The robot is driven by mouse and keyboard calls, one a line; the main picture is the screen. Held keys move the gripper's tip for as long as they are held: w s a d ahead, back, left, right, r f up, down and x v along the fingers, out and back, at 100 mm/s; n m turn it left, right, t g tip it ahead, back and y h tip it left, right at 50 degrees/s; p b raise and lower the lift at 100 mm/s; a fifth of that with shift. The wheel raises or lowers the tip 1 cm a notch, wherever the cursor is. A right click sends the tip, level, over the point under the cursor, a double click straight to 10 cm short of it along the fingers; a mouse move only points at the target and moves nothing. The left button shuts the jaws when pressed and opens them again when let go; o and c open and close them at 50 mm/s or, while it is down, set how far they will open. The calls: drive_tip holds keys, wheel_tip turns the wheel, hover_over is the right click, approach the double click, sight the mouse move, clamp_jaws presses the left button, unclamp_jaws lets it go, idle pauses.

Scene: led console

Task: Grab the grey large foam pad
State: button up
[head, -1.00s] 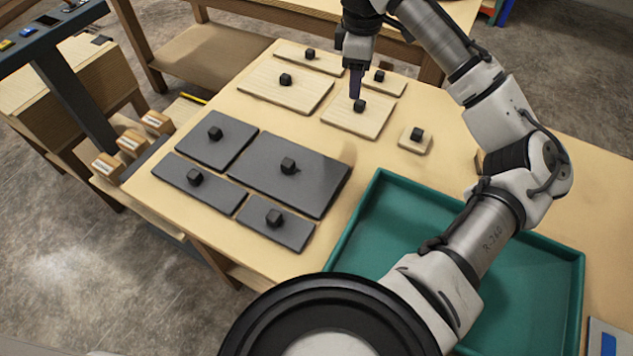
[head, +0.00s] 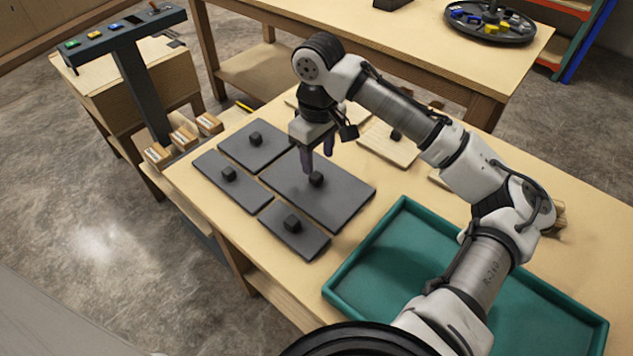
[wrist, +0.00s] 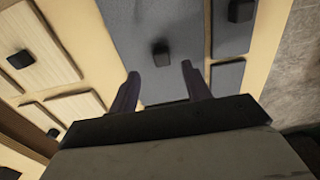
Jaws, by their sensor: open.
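The grey large foam pad (head: 341,197) is the biggest of the dark grey pads on the table, with a black cube knob (head: 316,179) near its middle. My gripper (head: 318,165) is open and points down over this pad, close to the knob. In the wrist view the pad (wrist: 180,22) lies beyond my fingers (wrist: 160,80), and its knob (wrist: 161,55) shows between and ahead of the two fingertips. The fingers appear apart from the knob; the exact height above it is hard to tell.
Smaller grey pads with knobs (head: 256,146) lie close around the large one. Light wooden pads (head: 388,148) lie behind my arm. A green tray (head: 345,296) stands at the right front. Small labelled blocks (head: 183,138) line the left edge. A console (head: 125,32) stands farther left.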

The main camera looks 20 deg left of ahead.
sight(316, 175)
drive_tip(key=shift+a+f+p, duration=0.2)
drive_tip(key=shift+f+p, duration=0.35)
drive_tip(key=shift+f, duration=2.4)
clamp_jaws()
